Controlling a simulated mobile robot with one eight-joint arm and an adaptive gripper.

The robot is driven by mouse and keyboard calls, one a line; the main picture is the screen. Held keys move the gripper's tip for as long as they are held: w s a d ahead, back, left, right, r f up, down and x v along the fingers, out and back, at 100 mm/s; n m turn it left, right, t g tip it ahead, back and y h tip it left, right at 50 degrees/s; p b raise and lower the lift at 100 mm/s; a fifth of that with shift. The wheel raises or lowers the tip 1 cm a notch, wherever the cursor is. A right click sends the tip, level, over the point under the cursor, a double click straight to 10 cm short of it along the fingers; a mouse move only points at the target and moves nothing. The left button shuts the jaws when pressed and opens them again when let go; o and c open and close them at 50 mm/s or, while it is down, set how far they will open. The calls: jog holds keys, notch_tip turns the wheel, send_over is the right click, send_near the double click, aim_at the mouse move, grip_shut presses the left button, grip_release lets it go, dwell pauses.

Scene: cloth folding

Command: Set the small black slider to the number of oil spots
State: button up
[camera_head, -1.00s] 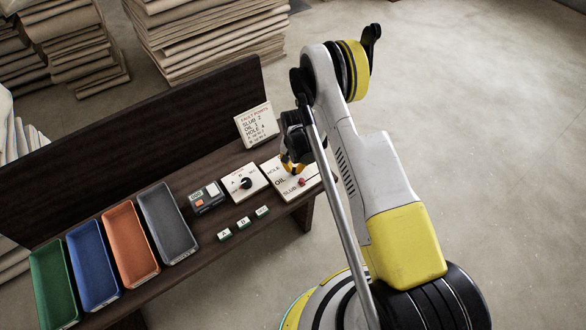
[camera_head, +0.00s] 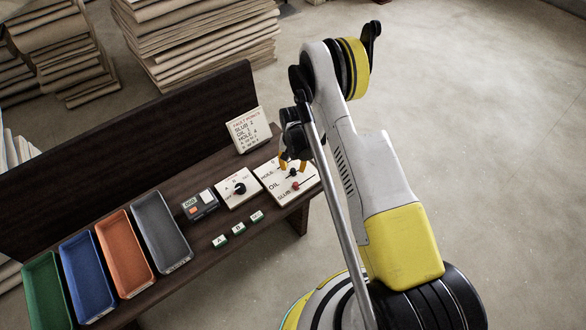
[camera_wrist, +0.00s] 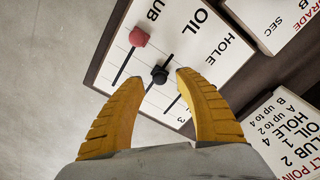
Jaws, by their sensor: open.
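The white slider board (camera_head: 273,172) lies at the right end of the dark bench, with rows marked SLUB, OIL and HOLE. The small black slider (camera_wrist: 160,74) is the OIL knob, on a dark slot between the red SLUB knob (camera_wrist: 139,37) and the HOLE slot. My gripper (camera_wrist: 156,78) is open, yellow fingers pointing at the board. In the wrist view the black knob appears between the fingertips; I cannot tell whether they touch it. The right finger hides part of the HOLE row. The black knob also shows in the head view (camera_head: 293,172).
A FAULT POINTS card (camera_head: 249,129) stands behind the board. A dial box (camera_head: 239,187), a small display device (camera_head: 200,204) and several green-and-white blocks (camera_head: 238,229) sit to its left. Coloured trays (camera_head: 124,252) fill the bench's left end. Open floor lies to the right.

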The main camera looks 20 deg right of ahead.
notch_tip(320, 180, up, 10)
jog(key=shift+r, duration=0.25)
dwell(0.4)
notch_tip(320, 180, up, 14)
jog(key=n+t, duration=0.1)
jog(key=t, duration=0.1)
send_over(293, 169)
jog(key=s, duration=0.2)
jog(key=s+a+r+n+t, duration=0.15)
jog(key=s+r, duration=0.35)
jog(key=r, duration=0.6)
jog(key=s+r+n+t, duration=0.1)
jog(key=s+r, duration=0.3)
jog(key=s, duration=0.5)
jog(key=s+a+r+n+t, duration=0.1)
jog(key=s+r, duration=0.3)
jog(key=s, duration=0.5)
jog(key=shift+a+r+n+t, duration=0.3)
jog(key=shift+n+t, duration=0.15)
jog(key=shift+t, duration=0.4)
